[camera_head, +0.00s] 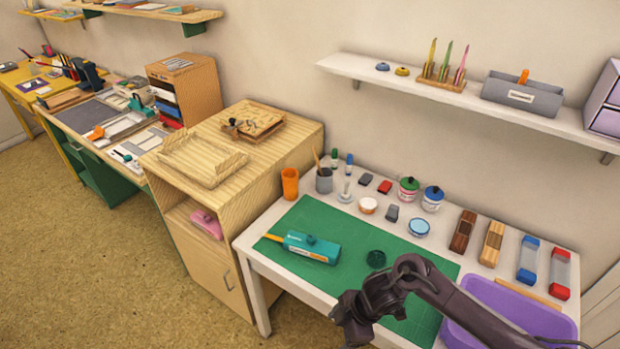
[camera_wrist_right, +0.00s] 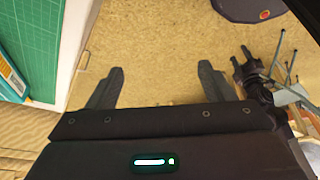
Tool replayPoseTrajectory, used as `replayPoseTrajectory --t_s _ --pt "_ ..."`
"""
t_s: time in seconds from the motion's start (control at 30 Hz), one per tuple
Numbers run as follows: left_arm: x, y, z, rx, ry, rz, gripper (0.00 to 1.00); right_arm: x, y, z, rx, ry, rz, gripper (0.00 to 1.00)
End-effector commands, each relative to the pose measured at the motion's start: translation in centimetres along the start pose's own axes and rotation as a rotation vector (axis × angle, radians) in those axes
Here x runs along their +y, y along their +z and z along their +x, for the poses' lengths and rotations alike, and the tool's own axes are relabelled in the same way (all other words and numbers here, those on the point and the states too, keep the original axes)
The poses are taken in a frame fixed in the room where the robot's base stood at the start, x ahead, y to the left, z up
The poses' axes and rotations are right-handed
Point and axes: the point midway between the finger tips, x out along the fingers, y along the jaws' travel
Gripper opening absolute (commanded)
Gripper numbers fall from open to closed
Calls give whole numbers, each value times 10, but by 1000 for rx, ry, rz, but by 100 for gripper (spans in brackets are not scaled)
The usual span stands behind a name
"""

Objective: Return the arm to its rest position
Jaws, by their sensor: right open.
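My right arm (camera_head: 440,292) comes in from the lower right in the head view. Its wrist bends down at the front edge of the worktable, and the fingertips are hard to make out there. In the right wrist view my right gripper (camera_wrist_right: 160,88) has its two dark fingers wide apart. Only tan floor (camera_wrist_right: 160,50) shows between them, so it is empty. My left gripper is not seen in the head view.
A purple tray (camera_head: 525,312) sits close to my right arm. Jars and stamps stand behind. The floor in front is clear.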

Motion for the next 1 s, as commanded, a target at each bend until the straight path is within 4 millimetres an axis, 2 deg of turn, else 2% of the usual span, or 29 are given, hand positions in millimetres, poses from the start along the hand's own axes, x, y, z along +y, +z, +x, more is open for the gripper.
replayPoseTrajectory --t_s 0.03,0.17,0.27,0.3,0.37,0.47,0.5,0.57,0.7,0.8,0.9,1.0 --pt "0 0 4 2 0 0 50 -1 2 20 38 12 67 75" --pt "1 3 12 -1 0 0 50 3 15 64 122 79 274 75" --pt "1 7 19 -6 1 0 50 -8 46 114 166 145 505 75" --pt "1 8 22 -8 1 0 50 -18 64 135 169 173 606 75" --pt "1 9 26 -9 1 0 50 -38 93 163 158 215 744 75" --pt "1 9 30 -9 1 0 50 -85 138 201 107 265 934 75" --pt "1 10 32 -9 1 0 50 -107 155 214 78 281 1000 75" --pt "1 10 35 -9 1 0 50 -143 178 231 29 299 1089 75" --pt "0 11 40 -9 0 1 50 -232 221 259 -100 327 1257 75" --pt "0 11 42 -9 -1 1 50 -288 240 269 -185 337 1335 75" --pt "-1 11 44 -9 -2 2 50 -329 251 272 -251 341 1386 75" --pt "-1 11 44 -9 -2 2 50 -353 257 274 -290 342 1412 75"
